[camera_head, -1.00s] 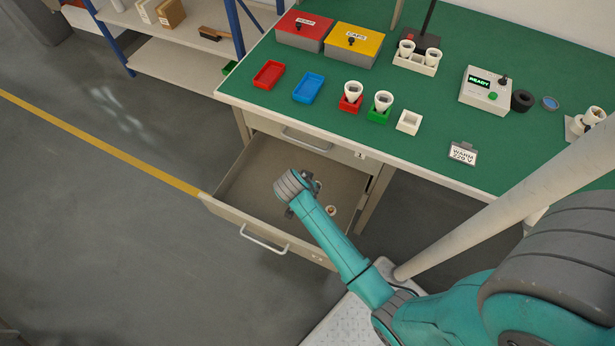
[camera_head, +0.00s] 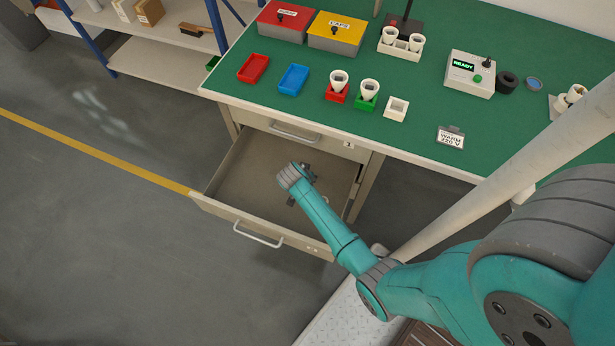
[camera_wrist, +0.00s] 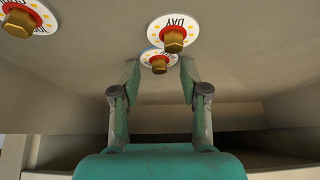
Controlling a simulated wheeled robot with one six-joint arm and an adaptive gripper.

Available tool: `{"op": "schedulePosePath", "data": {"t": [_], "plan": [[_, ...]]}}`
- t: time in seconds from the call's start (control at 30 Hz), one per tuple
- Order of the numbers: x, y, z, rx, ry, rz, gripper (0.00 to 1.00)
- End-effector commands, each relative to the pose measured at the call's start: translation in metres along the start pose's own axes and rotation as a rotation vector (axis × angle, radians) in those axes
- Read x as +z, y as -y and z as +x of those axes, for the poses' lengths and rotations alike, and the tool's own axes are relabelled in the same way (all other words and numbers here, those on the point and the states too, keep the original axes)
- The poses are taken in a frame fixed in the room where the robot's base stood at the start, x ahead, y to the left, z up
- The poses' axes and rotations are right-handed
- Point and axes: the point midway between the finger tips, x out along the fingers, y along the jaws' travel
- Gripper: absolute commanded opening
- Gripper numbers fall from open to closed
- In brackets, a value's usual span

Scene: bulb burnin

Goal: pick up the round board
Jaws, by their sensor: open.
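Three round white boards lie on the drawer floor in the wrist view, each with a red ring and a brass hex piece at its middle. One marked DAY (camera_wrist: 177,20) is upper centre. A second (camera_wrist: 146,57) is just below it, partly overlapped in the picture. A third (camera_wrist: 46,14) is cut off at the upper left. My gripper (camera_wrist: 160,66) is open and empty, its fingers on either side of the second board in the picture; contact cannot be told. In the head view my gripper (camera_head: 299,191) is inside the open drawer (camera_head: 247,180), and the boards are not clearly visible.
The drawer's walls and front handle (camera_head: 258,235) surround my gripper. The green bench top (camera_head: 420,105) is above, with a red tray (camera_head: 254,68), a blue tray (camera_head: 293,79) and cups in holders near its edge. Open floor lies left of the drawer.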

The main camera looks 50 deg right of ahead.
Motion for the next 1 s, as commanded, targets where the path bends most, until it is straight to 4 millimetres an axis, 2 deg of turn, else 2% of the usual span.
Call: {"op": "schedulePosePath", "data": {"t": [0.23, 0.27, 0.3, 0.37, 0.5, 0.63, 0.67, 1.0], "plan": [[0.0004, -0.0002, 0.002, 0.0, 0.0, 0.0, 0.45], [0.0004, -0.0002, 0.002, 0.0, 0.0, 0.0, 0.4], [0.0004, -0.0002, 0.002, 0.0, 0.0, 0.0, 0.3], [0.0005, -0.0002, 0.002, 0.0, 0.0, 0.0, 0.24], [0.0009, -0.0006, 0.0021, 0.001, 0.001, 0.0, 0.04], [0.0013, -0.0009, 0.0023, 0.001, 0.002, -0.001, 0.03], [0.0014, -0.0009, 0.0023, 0.001, 0.002, -0.001, 0.0], [-0.0018, -0.0008, -0.003, 0.001, 0.002, 0.0, 0.0]]}}
